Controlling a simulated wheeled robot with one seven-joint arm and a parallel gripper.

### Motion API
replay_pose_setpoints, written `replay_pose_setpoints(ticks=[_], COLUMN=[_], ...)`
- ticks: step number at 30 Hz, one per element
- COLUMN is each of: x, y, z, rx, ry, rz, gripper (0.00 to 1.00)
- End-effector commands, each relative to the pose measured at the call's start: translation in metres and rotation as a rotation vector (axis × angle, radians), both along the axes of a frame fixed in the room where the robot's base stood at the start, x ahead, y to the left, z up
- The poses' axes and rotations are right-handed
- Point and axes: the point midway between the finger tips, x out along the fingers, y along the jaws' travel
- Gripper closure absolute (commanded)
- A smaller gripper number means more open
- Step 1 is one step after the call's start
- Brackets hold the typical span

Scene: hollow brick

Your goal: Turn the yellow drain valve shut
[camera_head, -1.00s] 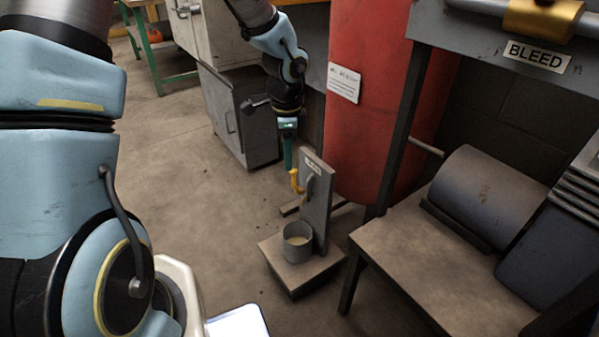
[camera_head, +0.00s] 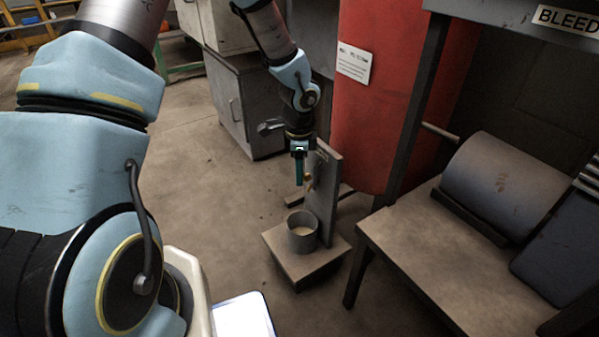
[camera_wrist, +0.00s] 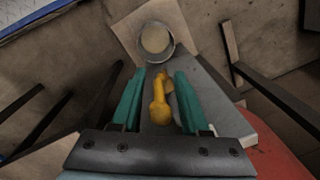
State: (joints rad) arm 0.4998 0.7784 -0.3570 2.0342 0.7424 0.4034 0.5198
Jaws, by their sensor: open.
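The yellow drain valve (camera_wrist: 159,104) lies between the two green fingers of my gripper (camera_wrist: 157,90) in the wrist view, with a gap on each side. Its handle runs lengthwise between the fingers, and its far end points toward a grey cup (camera_wrist: 170,48). In the head view my gripper (camera_head: 299,180) is down at the upright grey plate (camera_head: 326,195). Only a small part of the valve (camera_head: 309,182) shows there, beside the fingers. The cup (camera_head: 301,238) stands below on a square base and holds pale liquid.
A red tank (camera_head: 375,130) stands right behind the plate. A workbench (camera_head: 440,250) with a grey motor-like cylinder (camera_head: 500,185) is at the right, its leg near the base. A grey cabinet (camera_head: 245,110) is behind my gripper. The floor at left is open.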

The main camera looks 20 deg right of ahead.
Motion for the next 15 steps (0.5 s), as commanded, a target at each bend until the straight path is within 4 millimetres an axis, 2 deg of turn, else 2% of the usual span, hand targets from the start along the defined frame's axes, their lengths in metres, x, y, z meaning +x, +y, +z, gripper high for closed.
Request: replay_pose_setpoints(ticks=[5, 15], x=[0.0002, 0.0001], y=[-0.0001, 0.0001], z=[0.0004, 0.0005], rx=[0.000, 0.000], ry=[0.000, 0.000], rz=[0.000, 0.000], gripper=[0.55, 0.93])
